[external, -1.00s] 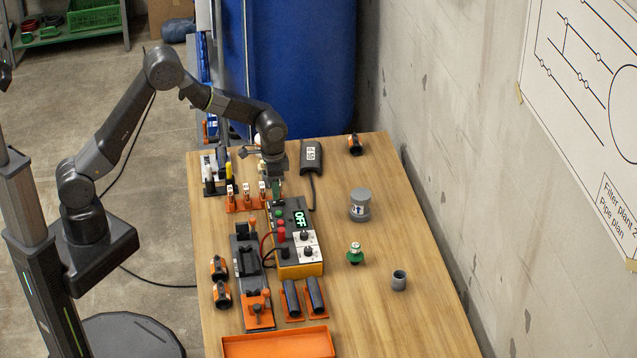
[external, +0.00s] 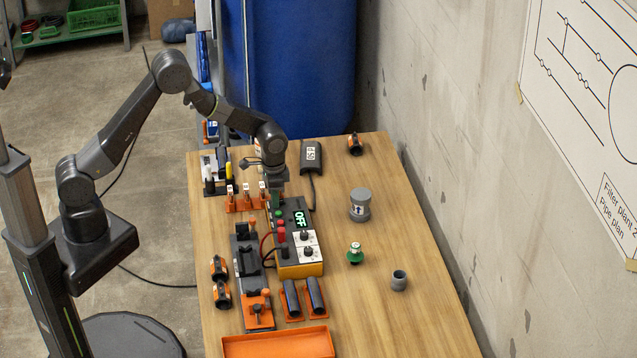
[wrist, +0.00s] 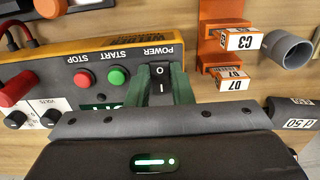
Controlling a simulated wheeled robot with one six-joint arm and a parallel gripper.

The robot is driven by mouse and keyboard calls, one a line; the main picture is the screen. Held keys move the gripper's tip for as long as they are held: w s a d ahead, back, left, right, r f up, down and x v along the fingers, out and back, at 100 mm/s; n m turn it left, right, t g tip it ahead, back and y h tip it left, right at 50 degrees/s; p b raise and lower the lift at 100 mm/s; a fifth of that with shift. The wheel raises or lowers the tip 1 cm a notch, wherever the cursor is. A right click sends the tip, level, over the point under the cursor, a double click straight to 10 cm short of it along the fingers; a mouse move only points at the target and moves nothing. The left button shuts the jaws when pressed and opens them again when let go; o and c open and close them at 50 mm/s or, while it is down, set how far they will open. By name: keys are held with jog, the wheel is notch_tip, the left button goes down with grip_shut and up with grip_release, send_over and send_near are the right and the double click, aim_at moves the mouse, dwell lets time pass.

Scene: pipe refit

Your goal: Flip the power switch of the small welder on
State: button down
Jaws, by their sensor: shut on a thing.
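The small welder (external: 300,270) is an orange and dark grey box on the wooden table. Its display (external: 300,218) reads OFF in the external view. In the wrist view its panel shows the black rocker power switch (wrist: 159,78) beside the green START button (wrist: 118,76) and the red STOP button (wrist: 85,79). My gripper (wrist: 158,72) has its green fingers on either side of the switch, shut on it. The fingers also show above the far end of the welder in the external view (external: 278,212). Part of the display is hidden behind the gripper in the wrist view.
A clamp fixture (external: 247,262) stands left of the welder. The table's right side has free room.

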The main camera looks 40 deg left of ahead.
jog(key=shift+w+d+r+g+y+p, duration=0.15)
jog(key=shift+g+y+p, duration=0.25)
jog(key=shift+g+y, duration=0.2)
jog(key=shift+w+d+f+g+y+p, duration=0.15)
jog(key=shift+g+y+p, duration=0.2)
jog(key=shift+g+y, duration=0.25)
jog(key=shift+r, duration=0.1)
jog(key=c, duration=1.3)
grip_release()
jog(key=b+v, duration=0.2)
jog(key=v, duration=1.1)
jog(key=shift+r, duration=0.4)
